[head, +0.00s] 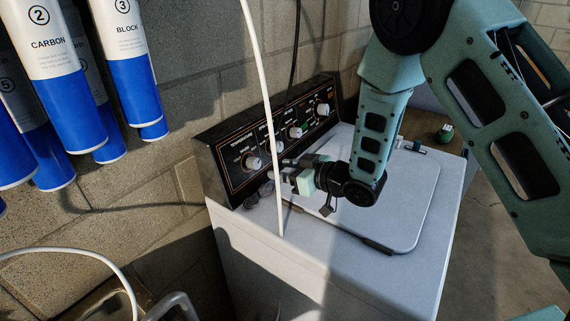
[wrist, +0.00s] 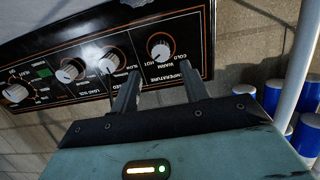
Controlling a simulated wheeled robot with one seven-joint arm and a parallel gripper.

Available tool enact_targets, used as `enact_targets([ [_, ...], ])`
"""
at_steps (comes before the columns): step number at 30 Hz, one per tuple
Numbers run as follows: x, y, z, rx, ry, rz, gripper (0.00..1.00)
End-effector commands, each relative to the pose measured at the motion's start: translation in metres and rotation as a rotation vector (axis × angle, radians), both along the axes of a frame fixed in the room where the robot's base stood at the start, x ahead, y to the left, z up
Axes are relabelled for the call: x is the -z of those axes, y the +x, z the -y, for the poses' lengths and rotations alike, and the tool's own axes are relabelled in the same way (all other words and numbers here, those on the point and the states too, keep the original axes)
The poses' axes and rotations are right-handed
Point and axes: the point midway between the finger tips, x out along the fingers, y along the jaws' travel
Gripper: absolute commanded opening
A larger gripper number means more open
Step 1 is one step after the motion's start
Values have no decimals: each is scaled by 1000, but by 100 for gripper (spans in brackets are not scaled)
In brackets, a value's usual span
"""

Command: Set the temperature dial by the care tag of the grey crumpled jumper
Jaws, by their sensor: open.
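The temperature dial (head: 252,161) is a pale round knob at the near left end of the washer's black control panel (head: 222,150). In the wrist view the panel appears upside down, and the temperature dial (wrist: 160,50) has cold, warm and hot marked around it. Its pointer setting is too small to tell. My gripper (head: 276,170) is open just in front of the panel, close to the dial. In the wrist view its fingers (wrist: 157,82) lie either side below the dial, apart from it, with nothing between them. No grey jumper or care tag shows in either view.
More knobs, including the speed dial (wrist: 112,62) and load size dial (wrist: 70,70), sit beside the temperature dial. A white hose (head: 262,80) crosses in front of the panel. Blue and white filter cartridges (head: 70,105) hang at left. The washer lid (head: 400,200) is closed.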

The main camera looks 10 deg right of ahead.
Motion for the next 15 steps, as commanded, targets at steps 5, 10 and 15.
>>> enact_targets([
  [5, 1, 3, -2, -21, 25, 23, 45],
  [10, 5, 14, -14, -24, 26, 25, 45],
  [15, 11, 31, -31, -23, 24, 25, 45],
])
